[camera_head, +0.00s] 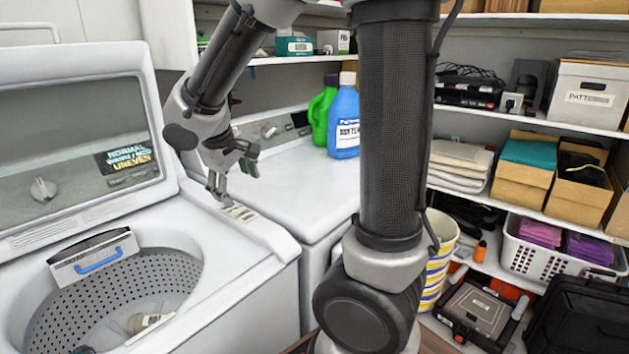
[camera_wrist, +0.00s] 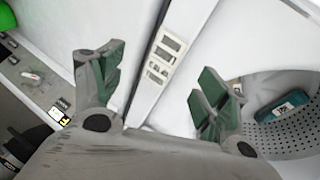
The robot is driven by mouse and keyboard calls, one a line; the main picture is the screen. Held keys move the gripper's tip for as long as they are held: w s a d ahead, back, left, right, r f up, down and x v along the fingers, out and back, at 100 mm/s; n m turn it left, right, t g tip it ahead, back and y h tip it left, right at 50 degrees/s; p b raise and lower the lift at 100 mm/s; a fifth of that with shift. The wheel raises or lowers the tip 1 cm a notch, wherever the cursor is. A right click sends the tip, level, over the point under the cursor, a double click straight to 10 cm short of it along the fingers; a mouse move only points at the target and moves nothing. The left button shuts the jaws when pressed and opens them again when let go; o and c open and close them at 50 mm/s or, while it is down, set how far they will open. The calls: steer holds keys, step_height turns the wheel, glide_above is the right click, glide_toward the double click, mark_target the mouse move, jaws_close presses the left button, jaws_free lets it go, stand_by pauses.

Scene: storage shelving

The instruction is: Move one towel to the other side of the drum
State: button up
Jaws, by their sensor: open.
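The washer drum (camera_head: 160,275) is a perforated grey tub under a raised lid at the left in the head view; part of it shows at the right in the wrist view (camera_wrist: 290,138). A small white and tan item (camera_head: 150,322) and a dark item (camera_head: 83,349) lie low in it. A teal item (camera_wrist: 283,105) shows in the drum in the wrist view. I cannot tell whether any of these is a towel. A white box with a blue handle (camera_head: 92,262) sits at the drum's back left. My gripper (camera_head: 232,180) is open and empty, above the washer's right rim.
The raised lid (camera_head: 75,130) stands behind the drum. A second white machine (camera_head: 290,185) is to the right, with green (camera_head: 320,112) and blue (camera_head: 345,120) bottles on top. Folded pale cloths (camera_head: 460,165) and boxes fill the right shelves. The machine's front top is clear.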

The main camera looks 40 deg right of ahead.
steer(key=s+d+r+m+y, duration=0.2)
steer(key=s+d+r, duration=0.1)
steer(key=s, duration=0.7)
steer(key=s+d+r+m+y, duration=0.1)
steer(key=s+d+r, duration=0.2)
steer(key=s, duration=0.8)
steer(key=shift+d+m+t+y, duration=0.3)
steer(key=shift+d+m+y, duration=0.1)
steer(key=shift+d, duration=0.05)
steer(key=shift+r, duration=0.1)
